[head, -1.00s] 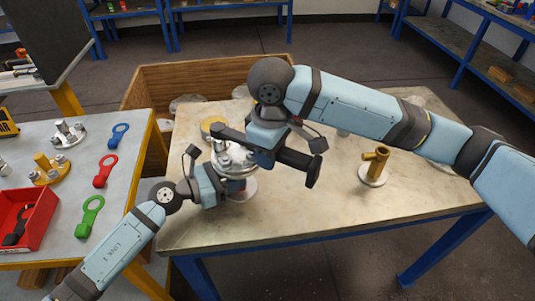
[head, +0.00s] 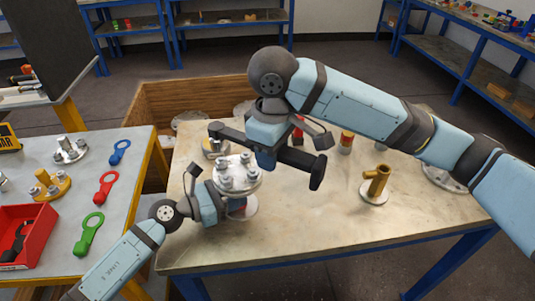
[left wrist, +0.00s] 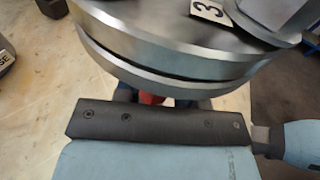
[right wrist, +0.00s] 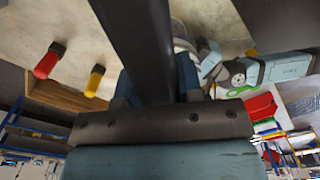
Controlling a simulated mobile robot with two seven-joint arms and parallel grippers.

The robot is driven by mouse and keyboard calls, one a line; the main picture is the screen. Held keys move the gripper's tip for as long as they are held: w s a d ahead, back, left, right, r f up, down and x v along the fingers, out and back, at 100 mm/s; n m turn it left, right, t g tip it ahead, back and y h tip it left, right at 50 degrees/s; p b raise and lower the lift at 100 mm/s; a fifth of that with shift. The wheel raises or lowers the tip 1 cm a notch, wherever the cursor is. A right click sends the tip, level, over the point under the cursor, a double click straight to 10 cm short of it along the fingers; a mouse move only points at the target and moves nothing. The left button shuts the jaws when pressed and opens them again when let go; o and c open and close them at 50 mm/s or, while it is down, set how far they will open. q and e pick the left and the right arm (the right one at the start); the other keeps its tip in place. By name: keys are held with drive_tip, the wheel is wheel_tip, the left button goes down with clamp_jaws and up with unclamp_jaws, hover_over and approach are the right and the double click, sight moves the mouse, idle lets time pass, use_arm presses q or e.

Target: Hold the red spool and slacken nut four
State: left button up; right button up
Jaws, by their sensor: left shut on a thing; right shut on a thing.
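The flanged vessel (head: 237,174) has a round metal top with several nuts. The red spool shows only as a small red patch under the flange in the left wrist view (left wrist: 151,98). My left gripper (left wrist: 150,97) is shut on it below the flange; the fingers are mostly hidden. A "3" label (left wrist: 209,9) shows on the flange; I cannot pick out nut four. My right gripper (head: 266,158) is shut on a dark long-handled tool (head: 300,160), right of and above the flange. The tool's far end reaches over the flange's back; contact with a nut cannot be told.
A brass fitting (head: 375,185) stands right on the table (head: 320,225). The left table holds blue, red (head: 105,186) and green ring tools and a red tray (head: 28,232). The table's front right is clear.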

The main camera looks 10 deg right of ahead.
idle(0.4)
use_arm(q)
drive_tip(key=o, duration=0.9)
drive_tip(key=v, duration=1.2)
drive_tip(key=shift+s+f, duration=0.1)
drive_tip(key=shift+s, duration=0.05)
use_arm(e)
drive_tip(key=shift+s, duration=0.1)
